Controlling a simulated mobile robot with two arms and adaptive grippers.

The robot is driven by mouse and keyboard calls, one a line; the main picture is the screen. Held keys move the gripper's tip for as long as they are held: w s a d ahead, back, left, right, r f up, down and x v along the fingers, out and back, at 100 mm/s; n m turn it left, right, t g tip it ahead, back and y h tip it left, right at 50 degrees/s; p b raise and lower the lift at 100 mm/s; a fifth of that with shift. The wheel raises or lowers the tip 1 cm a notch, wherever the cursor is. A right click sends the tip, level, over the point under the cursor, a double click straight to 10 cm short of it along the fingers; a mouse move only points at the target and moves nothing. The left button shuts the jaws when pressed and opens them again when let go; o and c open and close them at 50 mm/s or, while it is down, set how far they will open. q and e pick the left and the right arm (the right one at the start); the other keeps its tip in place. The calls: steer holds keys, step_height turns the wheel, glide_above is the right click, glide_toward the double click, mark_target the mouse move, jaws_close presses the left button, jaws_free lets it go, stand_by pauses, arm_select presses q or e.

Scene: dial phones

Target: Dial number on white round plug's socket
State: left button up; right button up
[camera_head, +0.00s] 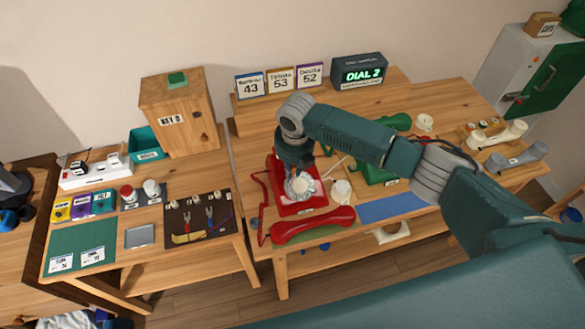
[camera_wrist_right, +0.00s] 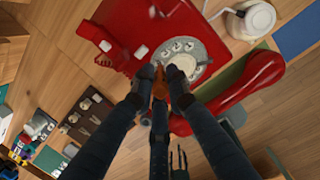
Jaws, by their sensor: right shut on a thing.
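The red dial phone (camera_head: 283,182) sits on the middle table, its pale dial facing up. My right gripper (camera_head: 297,178) is over this dial in the head view. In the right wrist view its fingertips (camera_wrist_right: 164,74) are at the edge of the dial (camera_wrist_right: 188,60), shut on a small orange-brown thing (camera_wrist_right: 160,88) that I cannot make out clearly. The red handset (camera_head: 313,226) lies off the phone at the front edge. A white power strip (camera_head: 97,172) with plugs stands on the left table; plug shapes are too small to tell. The display (camera_head: 360,72) reads "DIAL 2". My left gripper is not in view.
Number cards (camera_head: 280,79) showing 43, 53 and 52 stand behind the phone. A green phone (camera_head: 379,170) is partly hidden by my right arm. A white round object (camera_head: 341,190) stands beside the red phone. A wooden box (camera_head: 180,115) and a tool board (camera_head: 198,218) are at left.

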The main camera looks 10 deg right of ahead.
steer(key=shift+w+f+b, duration=0.25)
steer(key=shift+f+b, duration=0.15)
steer(key=shift+f, duration=0.05)
stand_by(0.3)
steer(key=shift+d, duration=0.1)
stand_by(0.3)
steer(key=shift+w+d+r, duration=0.1)
steer(key=shift+w+d, duration=0.1)
steer(key=shift+d, duration=0.45)
steer(key=shift+d+p, duration=0.35)
steer(key=shift+d, duration=0.15)
steer(key=shift+s+d+p, duration=0.2)
steer(key=shift+d+p, duration=0.1)
steer(key=shift+d, duration=0.35)
